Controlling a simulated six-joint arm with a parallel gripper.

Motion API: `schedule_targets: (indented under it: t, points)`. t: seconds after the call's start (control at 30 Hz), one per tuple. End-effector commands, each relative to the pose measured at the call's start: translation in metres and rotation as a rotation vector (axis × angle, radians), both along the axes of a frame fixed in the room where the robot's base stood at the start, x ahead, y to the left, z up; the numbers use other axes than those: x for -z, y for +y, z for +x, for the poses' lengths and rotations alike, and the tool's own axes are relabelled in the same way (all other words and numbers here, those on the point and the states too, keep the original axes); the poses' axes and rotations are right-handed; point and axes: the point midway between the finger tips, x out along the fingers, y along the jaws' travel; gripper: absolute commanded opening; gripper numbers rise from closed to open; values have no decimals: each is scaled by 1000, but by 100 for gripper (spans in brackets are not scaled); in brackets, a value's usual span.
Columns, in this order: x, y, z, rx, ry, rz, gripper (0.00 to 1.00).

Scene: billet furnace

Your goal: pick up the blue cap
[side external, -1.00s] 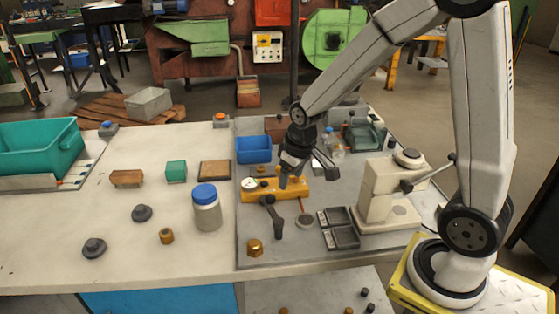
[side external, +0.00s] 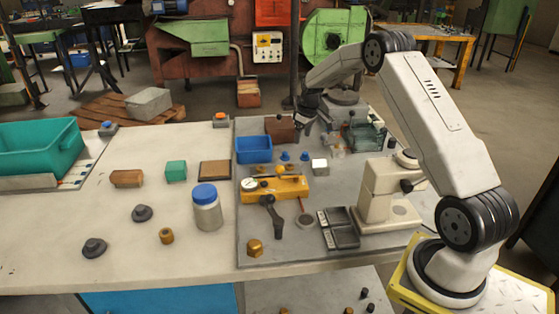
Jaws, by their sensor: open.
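Two small blue caps, one on the left (side external: 285,156) and one on the right (side external: 304,156), stand on the grey plate behind the yellow fixture (side external: 282,188). A clear jar (side external: 207,217) with a larger blue lid (side external: 204,191) stands on the white table to the left. I cannot tell which of these is the task's blue cap. My gripper (side external: 304,128) is open and hangs above the back of the plate, behind the small caps and next to a brown block (side external: 281,128). Its fingertips are small and partly dark in this view.
A beige press (side external: 388,200) and black trays (side external: 339,228) take up the right. A teal crate (side external: 40,148) is at far left.

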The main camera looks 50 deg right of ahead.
Motion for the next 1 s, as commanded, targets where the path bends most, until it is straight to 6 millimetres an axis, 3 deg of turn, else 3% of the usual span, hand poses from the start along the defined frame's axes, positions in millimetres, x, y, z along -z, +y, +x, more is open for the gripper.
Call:
schedule_targets:
  t: [0.1, 0.27, 1.0]
  points:
    - [8, -23, 0, 0, 1, 4, 72]
    - [12, -35, -1, -4, 1, 5, 72]
    - [38, -36, 3, -5, 1, 5, 72]
